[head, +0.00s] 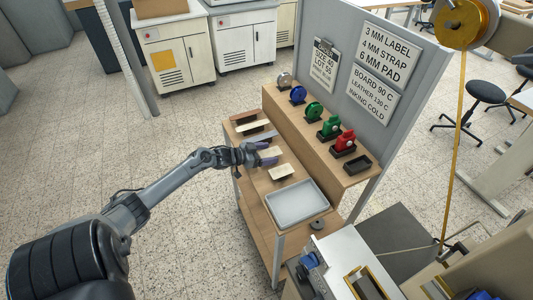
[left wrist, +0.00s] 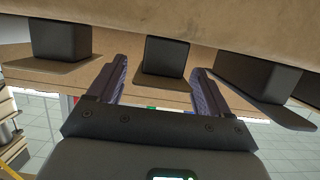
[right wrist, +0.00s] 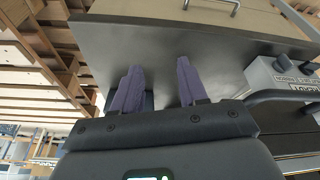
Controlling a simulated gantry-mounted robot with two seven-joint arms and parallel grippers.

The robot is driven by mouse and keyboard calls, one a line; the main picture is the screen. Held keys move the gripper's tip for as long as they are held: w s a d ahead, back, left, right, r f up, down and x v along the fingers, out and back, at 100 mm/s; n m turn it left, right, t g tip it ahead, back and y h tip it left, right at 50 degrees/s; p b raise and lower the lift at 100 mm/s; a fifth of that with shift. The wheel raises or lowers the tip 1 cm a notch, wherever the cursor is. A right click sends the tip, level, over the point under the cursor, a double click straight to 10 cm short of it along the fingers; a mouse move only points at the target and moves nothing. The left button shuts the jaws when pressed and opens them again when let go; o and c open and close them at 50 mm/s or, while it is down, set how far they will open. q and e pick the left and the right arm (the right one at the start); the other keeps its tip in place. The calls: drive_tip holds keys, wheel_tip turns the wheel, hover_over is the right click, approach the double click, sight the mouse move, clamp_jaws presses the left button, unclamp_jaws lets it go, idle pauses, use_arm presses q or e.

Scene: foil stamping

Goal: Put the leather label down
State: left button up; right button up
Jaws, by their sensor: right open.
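In the head view my left gripper (head: 266,154) is at the row of small raised pieces on the wooden bench. A pale tan piece, which looks like the leather label (head: 271,151), is between its fingers. In the left wrist view the fingers (left wrist: 160,85) stand apart on either side of this label (left wrist: 162,87), with gaps on both sides. My right gripper (right wrist: 158,88) shows only in the right wrist view, open and empty, near a grey metal surface.
A grey piece (head: 262,137) and a cream piece (head: 281,173) flank the label closely on similar blocks. A pale tray (head: 296,203) lies nearer on the bench (head: 256,209). Coloured rolls (head: 344,141) stand on the raised shelf behind.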

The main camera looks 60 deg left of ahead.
idle(0.3)
use_arm(q)
drive_tip(key=shift+f+b, duration=0.15)
drive_tip(key=shift+b, duration=0.2)
drive_tip(key=shift+s, duration=0.15)
drive_tip(key=shift+o, duration=0.2)
drive_tip(key=a+p+v, duration=0.1)
drive_tip(key=p+v, duration=0.1)
drive_tip(key=v, duration=0.8)
drive_tip(key=shift+s+r, duration=0.2)
